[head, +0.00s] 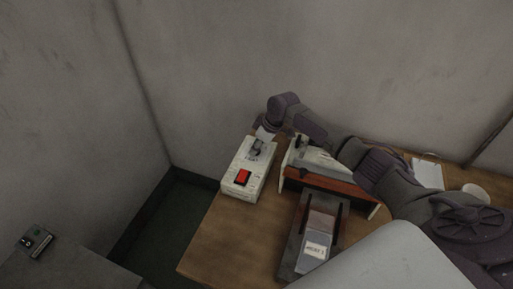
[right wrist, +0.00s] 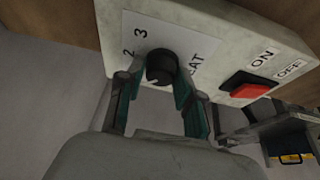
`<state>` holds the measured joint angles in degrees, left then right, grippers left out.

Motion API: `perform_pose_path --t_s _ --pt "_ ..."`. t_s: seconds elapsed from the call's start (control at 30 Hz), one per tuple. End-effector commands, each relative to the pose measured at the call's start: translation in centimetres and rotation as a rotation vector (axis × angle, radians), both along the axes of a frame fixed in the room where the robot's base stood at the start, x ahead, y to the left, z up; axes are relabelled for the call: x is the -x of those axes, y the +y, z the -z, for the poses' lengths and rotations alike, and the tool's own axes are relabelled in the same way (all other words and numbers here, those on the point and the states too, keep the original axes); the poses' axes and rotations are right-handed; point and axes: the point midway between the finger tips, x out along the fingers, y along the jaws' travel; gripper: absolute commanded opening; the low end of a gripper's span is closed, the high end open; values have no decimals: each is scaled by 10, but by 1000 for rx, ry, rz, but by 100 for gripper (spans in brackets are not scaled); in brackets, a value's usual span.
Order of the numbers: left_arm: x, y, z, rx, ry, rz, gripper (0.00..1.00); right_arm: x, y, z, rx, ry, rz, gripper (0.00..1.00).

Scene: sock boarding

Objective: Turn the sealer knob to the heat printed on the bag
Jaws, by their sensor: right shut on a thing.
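The sealer's pale control box (head: 230,187) stands on the wooden table. My right gripper (head: 259,146) reaches its far end from above. In the right wrist view, the round black knob (right wrist: 161,66) sits between the fingers of my right gripper (right wrist: 152,84), which is shut on it. Its white mark points to the lower left in that view. The printed 2 and 3 show beside it; a finger hides part of the dial. The bag (head: 320,222) lies on a dark stand in front of the sealer; its white label (head: 315,250) reads HEAT, but the number is too small to tell. My left gripper is out of view.
A red rocker switch (head: 242,177) is on the same box, marked ON and OFF in the wrist view. The sealer (head: 327,183) with its orange-brown front stands right of the box. A white sheet (head: 428,173) and a round pale item (head: 475,191) lie at the right.

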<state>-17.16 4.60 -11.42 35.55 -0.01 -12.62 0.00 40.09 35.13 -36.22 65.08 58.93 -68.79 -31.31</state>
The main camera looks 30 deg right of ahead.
Motion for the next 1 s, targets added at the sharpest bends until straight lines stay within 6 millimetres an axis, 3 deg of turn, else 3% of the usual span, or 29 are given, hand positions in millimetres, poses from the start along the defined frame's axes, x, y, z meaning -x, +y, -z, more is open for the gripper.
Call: perform_pose_path --t_s 0.6,0.63,0.77,1.0 --pt "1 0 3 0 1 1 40 1 0 1 3 3 -42 1" --pt "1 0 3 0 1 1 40 1 0 1 3 3 -42 39" --pt "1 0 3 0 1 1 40 1 0 1 2 2 -41 60" --pt "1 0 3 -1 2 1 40 0 0 0 2 1 -40 61"
